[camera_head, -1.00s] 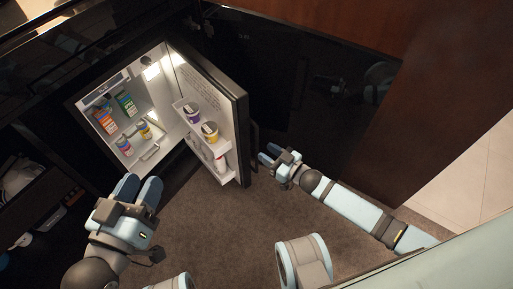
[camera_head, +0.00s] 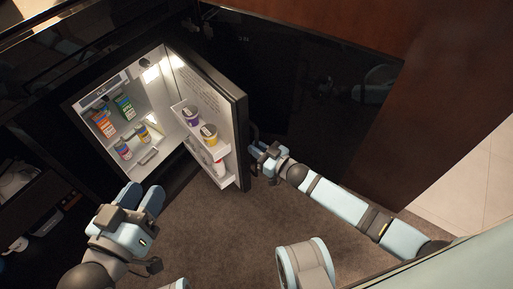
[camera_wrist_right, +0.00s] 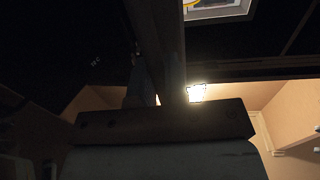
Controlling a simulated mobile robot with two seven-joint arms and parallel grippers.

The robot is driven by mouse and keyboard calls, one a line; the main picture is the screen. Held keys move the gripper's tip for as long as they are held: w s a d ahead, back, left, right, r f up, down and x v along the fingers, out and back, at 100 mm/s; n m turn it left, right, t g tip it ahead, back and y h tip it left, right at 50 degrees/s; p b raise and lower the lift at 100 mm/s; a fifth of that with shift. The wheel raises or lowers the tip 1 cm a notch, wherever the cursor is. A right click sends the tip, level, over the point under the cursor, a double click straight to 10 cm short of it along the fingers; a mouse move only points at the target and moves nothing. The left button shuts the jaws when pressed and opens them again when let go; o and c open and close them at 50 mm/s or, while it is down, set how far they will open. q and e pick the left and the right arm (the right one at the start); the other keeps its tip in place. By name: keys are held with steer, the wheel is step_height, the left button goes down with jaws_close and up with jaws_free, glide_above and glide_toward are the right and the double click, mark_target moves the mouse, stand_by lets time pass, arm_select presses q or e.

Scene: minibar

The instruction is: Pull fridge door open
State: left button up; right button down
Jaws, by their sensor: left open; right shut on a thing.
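The small black fridge (camera_head: 68,106) stands open, with its lit white inside in view. Its door (camera_head: 240,130) is swung well out toward me, the shelved inner face turned to the left. My right gripper (camera_head: 256,151) is at the door's outer side, shut on the door handle (camera_head: 252,132), which is mostly hidden by the fingers. The right wrist view is dark; it shows the fingers (camera_wrist_right: 155,85) close around a dark bar. My left gripper (camera_head: 143,197) is open and empty, low in front of the fridge opening and apart from the door.
Cartons (camera_head: 124,107) and cans (camera_head: 123,149) stand inside the fridge. Tubs (camera_head: 209,134) stand on the door shelves. Dark glossy cabinet fronts (camera_head: 310,90) lie right of the door. Brown carpet (camera_head: 215,235) is clear below the door. An open shelf (camera_head: 45,195) is at the left.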

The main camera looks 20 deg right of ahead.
steer(key=w+d, duration=0.6)
steer(key=d, duration=0.3)
steer(key=shift+d, duration=0.35)
steer(key=c, duration=1.2)
jaws_free()
arm_select(q)
steer(key=shift+r, duration=0.1)
arm_select(e)
steer(key=shift+o, duration=0.2)
arm_select(q)
step_height(320, 180, up, 6)
steer(key=t+p, duration=0.2)
steer(key=p, duration=0.2)
steer(key=shift+a+r+n+t, duration=0.2)
steer(key=shift+a+n+t, duration=0.05)
steer(key=shift+n+t, duration=0.15)
arm_select(e)
steer(key=v, duration=1.3)
steer(key=shift+s+d, duration=0.25)
steer(key=shift+s, duration=0.1)
